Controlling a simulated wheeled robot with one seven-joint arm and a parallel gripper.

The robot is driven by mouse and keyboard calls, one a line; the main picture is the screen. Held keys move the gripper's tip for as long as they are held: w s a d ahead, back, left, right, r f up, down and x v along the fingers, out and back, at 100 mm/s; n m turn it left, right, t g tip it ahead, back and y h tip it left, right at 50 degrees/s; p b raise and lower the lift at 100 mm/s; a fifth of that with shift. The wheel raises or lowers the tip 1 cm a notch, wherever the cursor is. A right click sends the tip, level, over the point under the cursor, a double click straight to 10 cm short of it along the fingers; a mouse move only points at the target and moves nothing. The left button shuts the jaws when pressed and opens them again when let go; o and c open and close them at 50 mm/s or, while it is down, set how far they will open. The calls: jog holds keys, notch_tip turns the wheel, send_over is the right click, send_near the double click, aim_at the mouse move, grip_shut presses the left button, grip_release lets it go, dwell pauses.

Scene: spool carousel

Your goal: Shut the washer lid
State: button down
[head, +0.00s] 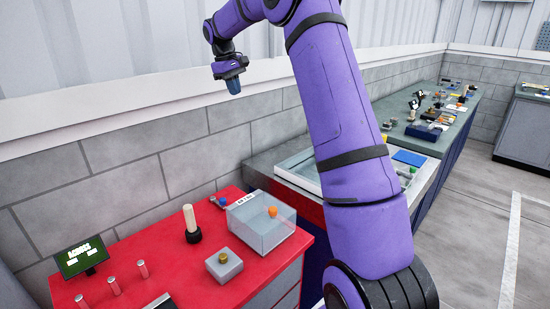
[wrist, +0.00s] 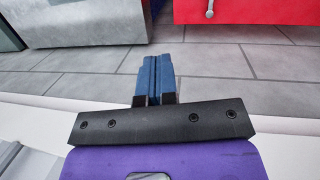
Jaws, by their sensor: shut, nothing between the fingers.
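The washer (head: 283,177) appears to be the pale-rimmed basin with a grey and red body, right of the red counter in the head view. My arm hides much of it. I cannot make out its lid clearly. My gripper (head: 234,88) is high up near the wall, left of the washer and apart from it, pointing down. In the wrist view my gripper's blue fingers (wrist: 154,80) are pressed together with nothing between them. A grey metal body (wrist: 80,22) at the top left of that view may be part of the washer.
The red counter (head: 207,288) carries a clear box (head: 262,235), a grey block with a knob (head: 224,265), a pale upright rod (head: 190,220) and a small display (head: 82,257). A ledge (head: 130,112) runs along the block wall. Cluttered benches (head: 440,115) stand farther right.

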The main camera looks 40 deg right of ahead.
aim_at(314, 179)
jog(key=w+d+f+m+g+y, duration=0.1)
jog(key=w+d+f+g, duration=0.15)
jog(key=d+f, duration=0.85)
jog(key=w+d+f+g+y, duration=0.1)
jog(key=w+d+f, duration=0.2)
jog(key=d+f, duration=0.75)
jog(key=shift+t, duration=0.25)
jog(key=x, duration=0.4)
jog(key=a+x, duration=0.1)
jog(key=x, duration=0.3)
jog(key=a+x, duration=0.1)
jog(key=x, duration=0.2)
jog(key=shift+w+f, duration=0.25)
jog(key=shift+f, duration=0.3)
jog(key=s, duration=0.6)
jog(key=s+d, duration=0.1)
jog(key=s, duration=1.3)
jog(key=shift+s+d+f, duration=0.1)
jog(key=shift+s+d, duration=0.1)
jog(key=shift+d, duration=0.05)
